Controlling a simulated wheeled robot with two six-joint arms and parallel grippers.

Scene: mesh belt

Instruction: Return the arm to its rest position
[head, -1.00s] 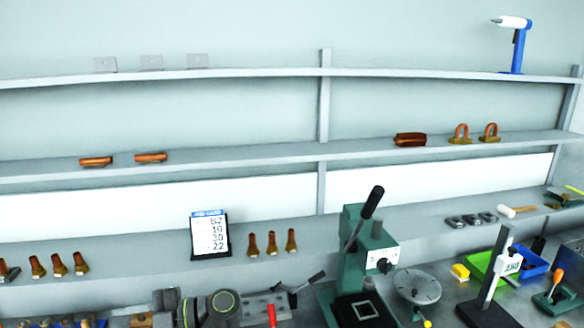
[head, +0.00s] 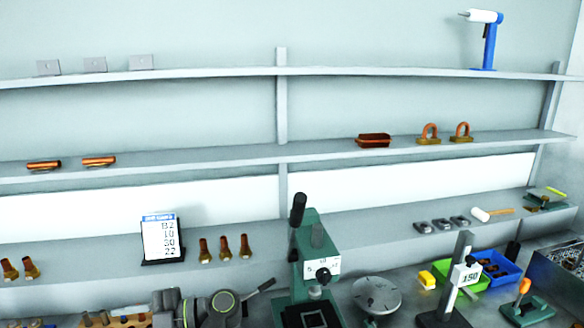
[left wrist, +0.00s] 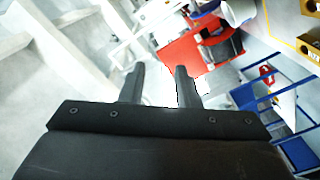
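A dark grey link of my arm (head: 222,302) with a green ring shows at the bottom of the head view, left of centre. The gripper on it is out of that view. In the left wrist view my left gripper (left wrist: 160,72) has its two dark fingers apart with nothing between them. Its fingers stand clear of the blurred red and white equipment behind. My right gripper is in neither view.
A green press (head: 316,262) with an upright black lever stands on the bench near my arm. A card stand (head: 162,238) and copper nozzles (head: 224,247) sit behind. A round grey disc (head: 377,296) and a green bin (head: 440,272) are to the right.

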